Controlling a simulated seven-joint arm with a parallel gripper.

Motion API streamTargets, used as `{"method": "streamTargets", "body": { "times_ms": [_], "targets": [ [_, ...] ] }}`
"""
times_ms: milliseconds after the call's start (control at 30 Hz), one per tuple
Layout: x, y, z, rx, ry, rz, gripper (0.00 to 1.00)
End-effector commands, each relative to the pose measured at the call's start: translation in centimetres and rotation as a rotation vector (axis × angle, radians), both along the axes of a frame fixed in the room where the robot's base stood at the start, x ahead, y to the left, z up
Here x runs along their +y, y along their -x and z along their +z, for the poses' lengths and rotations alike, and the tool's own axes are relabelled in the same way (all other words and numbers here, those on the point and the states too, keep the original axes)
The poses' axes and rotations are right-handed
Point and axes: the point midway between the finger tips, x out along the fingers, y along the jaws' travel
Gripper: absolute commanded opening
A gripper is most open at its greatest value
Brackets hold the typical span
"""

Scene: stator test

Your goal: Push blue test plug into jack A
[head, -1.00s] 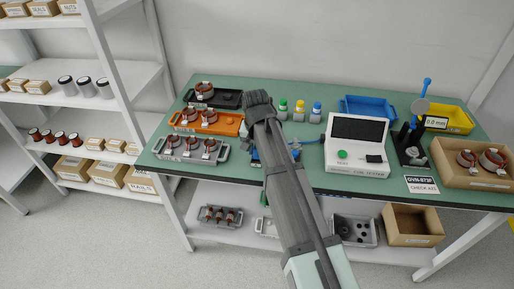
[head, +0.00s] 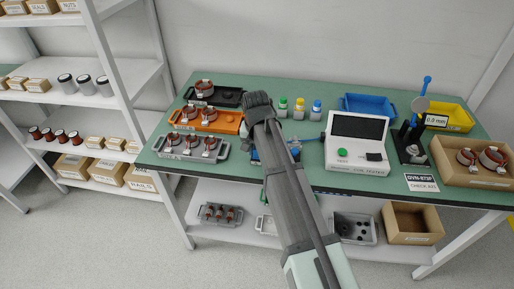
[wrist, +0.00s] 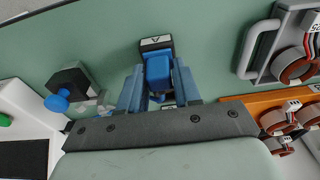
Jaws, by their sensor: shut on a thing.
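In the wrist view, my gripper (wrist: 158,80) is shut on the blue test plug (wrist: 158,72), with one blue-grey finger on each side of it. A dark block with a white marked plate (wrist: 156,42), apparently jack A, lies just beyond the plug's end. The plug overlaps the block in this view; I cannot tell how deep it sits or whether it is in the jack. In the head view my arm hides the gripper and plug; a bit of blue (head: 254,155) shows beside the arm.
A black block with a blue round knob (wrist: 60,102) stands left in the wrist view. The white coil tester (head: 357,145) is right of my arm. The grey tray (head: 190,148) and orange tray (head: 225,123) of stators are left. Small bottles (head: 299,108) stand behind.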

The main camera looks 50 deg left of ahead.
Motion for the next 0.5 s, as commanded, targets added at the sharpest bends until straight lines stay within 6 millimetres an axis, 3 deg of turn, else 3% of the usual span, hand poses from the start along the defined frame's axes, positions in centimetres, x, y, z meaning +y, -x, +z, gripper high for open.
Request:
{"method": "streamTargets", "body": {
  "times_ms": [133,167,500],
  "targets": [
    [0.00,0.00,0.00,0.000,0.000,0.000,0.04],
    [0.01,-0.01,0.00,0.000,0.000,0.000,0.34],
    [0.00,0.00,0.01,0.000,0.000,0.000,0.62]
  ]
}}
